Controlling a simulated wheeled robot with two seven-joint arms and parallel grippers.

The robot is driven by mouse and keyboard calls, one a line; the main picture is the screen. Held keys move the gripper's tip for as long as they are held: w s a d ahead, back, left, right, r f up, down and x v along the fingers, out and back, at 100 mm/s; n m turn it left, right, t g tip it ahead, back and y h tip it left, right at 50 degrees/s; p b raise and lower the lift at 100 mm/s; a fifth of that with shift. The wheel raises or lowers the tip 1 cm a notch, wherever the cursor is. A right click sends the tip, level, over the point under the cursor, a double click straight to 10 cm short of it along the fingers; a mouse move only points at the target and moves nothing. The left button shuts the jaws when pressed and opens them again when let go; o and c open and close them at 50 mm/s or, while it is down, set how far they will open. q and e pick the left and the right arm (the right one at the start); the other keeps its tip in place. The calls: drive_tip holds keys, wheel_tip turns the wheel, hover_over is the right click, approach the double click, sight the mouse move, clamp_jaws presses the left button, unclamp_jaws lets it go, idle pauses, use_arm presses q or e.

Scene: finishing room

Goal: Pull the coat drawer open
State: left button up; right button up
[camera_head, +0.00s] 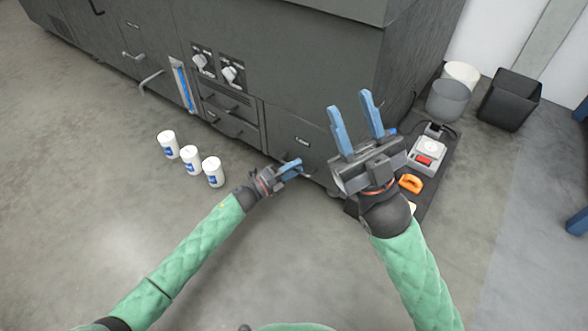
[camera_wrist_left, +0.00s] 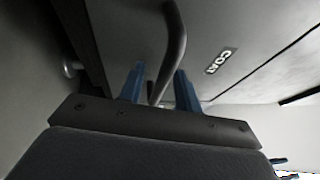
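The coat drawer (camera_head: 276,124) is a dark grey front low on the big machine, with a small white label; it looks closed and flush. In the left wrist view its COAT label (camera_wrist_left: 221,61) is readable beside a dark bar handle (camera_wrist_left: 174,40). My left gripper (camera_head: 297,163) is at the drawer's lower front. In the left wrist view the blue fingers of this gripper (camera_wrist_left: 160,75) stand apart on either side of the handle, with a gap visible on the left. My right gripper (camera_head: 353,112) is open and empty, raised in front of the machine's right corner.
Several white canisters with blue labels, one here (camera_head: 191,165), stand on the floor left of my left gripper. A dark mat (camera_head: 440,178) at right holds a scale (camera_head: 428,153) and an orange item (camera_head: 411,183). A black bin (camera_head: 508,100) stands behind.

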use_arm(q)
clamp_jaws()
idle(0.4)
